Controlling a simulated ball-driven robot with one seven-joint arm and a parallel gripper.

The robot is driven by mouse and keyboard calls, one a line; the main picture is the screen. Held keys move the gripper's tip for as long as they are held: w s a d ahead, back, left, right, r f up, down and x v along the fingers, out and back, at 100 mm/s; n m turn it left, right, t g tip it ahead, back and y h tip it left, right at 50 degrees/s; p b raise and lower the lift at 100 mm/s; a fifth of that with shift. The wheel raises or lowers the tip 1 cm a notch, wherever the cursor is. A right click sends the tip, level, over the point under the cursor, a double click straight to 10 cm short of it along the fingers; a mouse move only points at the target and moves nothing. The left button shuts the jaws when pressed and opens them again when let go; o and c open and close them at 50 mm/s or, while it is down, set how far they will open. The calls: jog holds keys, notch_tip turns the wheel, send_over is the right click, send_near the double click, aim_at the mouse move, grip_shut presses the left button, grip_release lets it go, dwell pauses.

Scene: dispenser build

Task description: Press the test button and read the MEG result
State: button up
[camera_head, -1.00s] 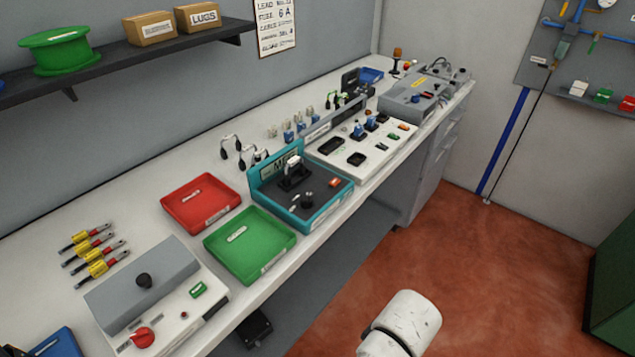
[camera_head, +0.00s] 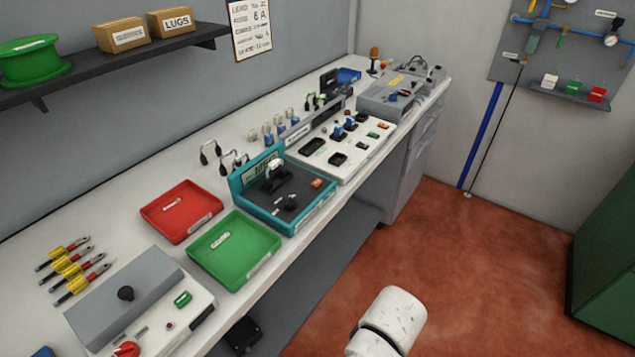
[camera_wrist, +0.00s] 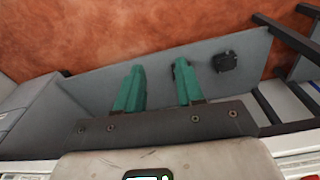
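The teal tester (camera_head: 318,219) stands on the bench right of the green tray. Its upright back panel (camera_head: 243,180) carries a label starting with "M", the rest too small or hidden to read. On its dark top are a small orange-red button (camera_head: 316,183), a black knob (camera_head: 291,202) and a black holder with a pale piece (camera_head: 275,168) in it. No result can be read. My gripper (camera_wrist: 160,68) shows only in the wrist view. Its two green fingers are apart with nothing between them, above a grey surface beside the red floor.
A red tray (camera_head: 208,220) and a green tray (camera_head: 262,262) sit left of the tester. A white panel (camera_head: 358,165) with sockets adjoins it on the right. A grey-lidded box (camera_head: 155,275) is at the near left. The floor (camera_head: 420,240) before the bench is clear.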

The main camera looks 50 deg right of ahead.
grip_shut()
dwell(1.3)
